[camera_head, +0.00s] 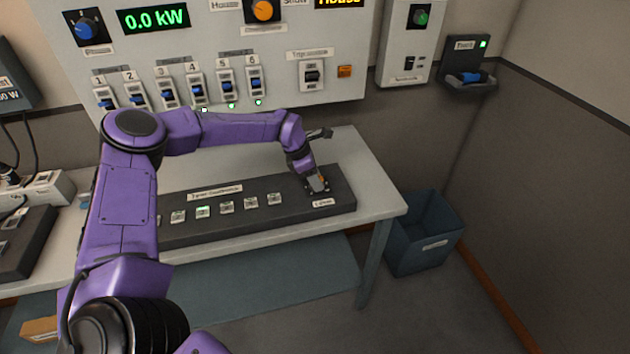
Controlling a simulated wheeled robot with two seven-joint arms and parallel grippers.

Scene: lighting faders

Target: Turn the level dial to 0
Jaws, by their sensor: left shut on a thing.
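A dark console (290,215) lies on the white table, with a row of small switches and a small label (323,202) at its right end, too small to read surely. My left gripper (318,184) reaches down to that end, just behind the label. It is shut on a small knob there, which I take to be the level dial. The fingers hide most of the knob, so its pointer and setting cannot be read. My right gripper is not in view.
A wall panel behind has numbered breakers (197,88), a green 0.0 kW display (156,19), a blue knob (88,28) and an orange knob (263,10). A blue-grey bin (424,240) stands on the floor right of the table (372,180). The table top behind the console looks clear.

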